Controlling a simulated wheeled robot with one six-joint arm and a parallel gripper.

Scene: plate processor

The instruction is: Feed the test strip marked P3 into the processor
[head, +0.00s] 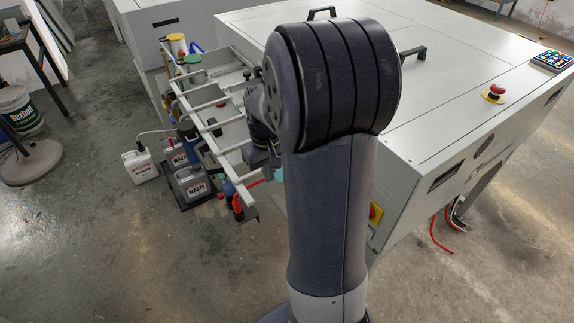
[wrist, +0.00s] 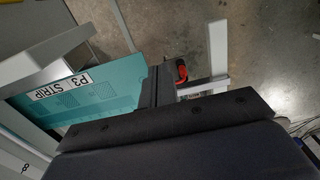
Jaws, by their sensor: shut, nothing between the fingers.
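The teal strip (wrist: 110,92) shows in the wrist view with a white label reading "P3 STRIP" facing the camera. In the head view only a small teal patch (head: 278,175) shows beside my arm. My gripper (wrist: 158,82) is shut, with its dark fingers right by the right end of the strip. It is empty; whether the fingers touch the strip, I cannot tell. In the head view my arm hides most of the gripper. The processor (head: 440,50) is the large light grey machine on the right, with its infeed rack of white bars (head: 205,105) on the left.
Waste canisters (head: 192,182) and a white bottle (head: 140,165) stand on the floor left of the rack. A red emergency button (head: 495,90) sits on the processor's top. A bucket (head: 18,110) stands at far left. The floor at front left is clear.

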